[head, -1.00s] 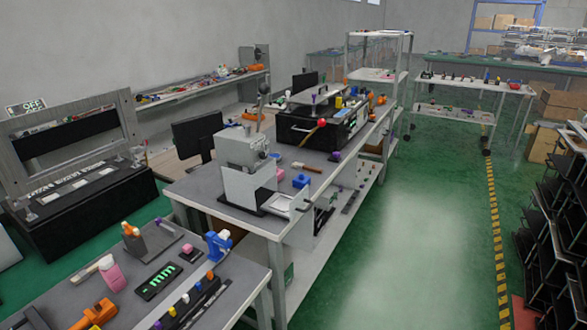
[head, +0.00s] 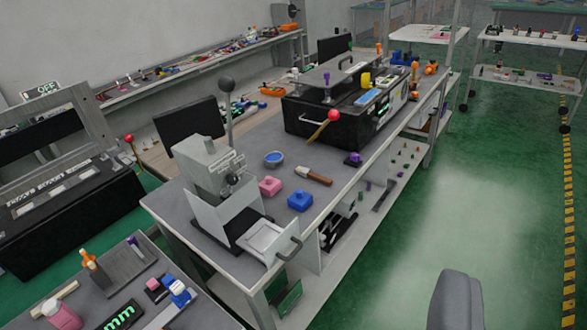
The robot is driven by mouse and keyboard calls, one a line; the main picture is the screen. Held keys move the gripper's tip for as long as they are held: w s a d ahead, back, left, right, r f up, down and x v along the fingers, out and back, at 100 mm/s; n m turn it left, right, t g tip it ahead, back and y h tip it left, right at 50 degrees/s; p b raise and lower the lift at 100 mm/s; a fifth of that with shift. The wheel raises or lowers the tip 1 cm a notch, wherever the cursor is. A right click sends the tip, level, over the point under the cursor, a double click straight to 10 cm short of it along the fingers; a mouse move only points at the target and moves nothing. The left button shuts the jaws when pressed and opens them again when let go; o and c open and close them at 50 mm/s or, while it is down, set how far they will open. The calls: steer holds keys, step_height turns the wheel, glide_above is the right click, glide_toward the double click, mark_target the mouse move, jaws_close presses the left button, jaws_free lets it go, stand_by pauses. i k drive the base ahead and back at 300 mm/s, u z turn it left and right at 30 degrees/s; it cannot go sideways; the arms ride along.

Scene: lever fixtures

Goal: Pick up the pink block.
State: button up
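A small pink block (head: 270,187) sits on the grey top of the middle workbench. It is just right of the grey lever machine (head: 208,178) and left of a blue block (head: 300,201). Nothing covers it. A smaller pink piece (head: 153,284) lies on the near bench at the lower left. A grey rounded part, which looks like part of my gripper (head: 458,302), shows at the bottom right edge. It is well apart from the pink block. Its fingertips cannot be made out, and nothing held is visible.
A brown-handled brush (head: 314,176) and a blue round dish (head: 274,158) lie near the pink block. A black box with a red-knobbed lever (head: 332,117) stands behind. A metal tray (head: 270,239) juts at the bench's front edge. Green floor to the right is open.

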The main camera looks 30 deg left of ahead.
mark_target(270, 190)
steer(key=u, duration=0.3)
steer(key=i, duration=1.35)
steer(key=u, duration=0.45)
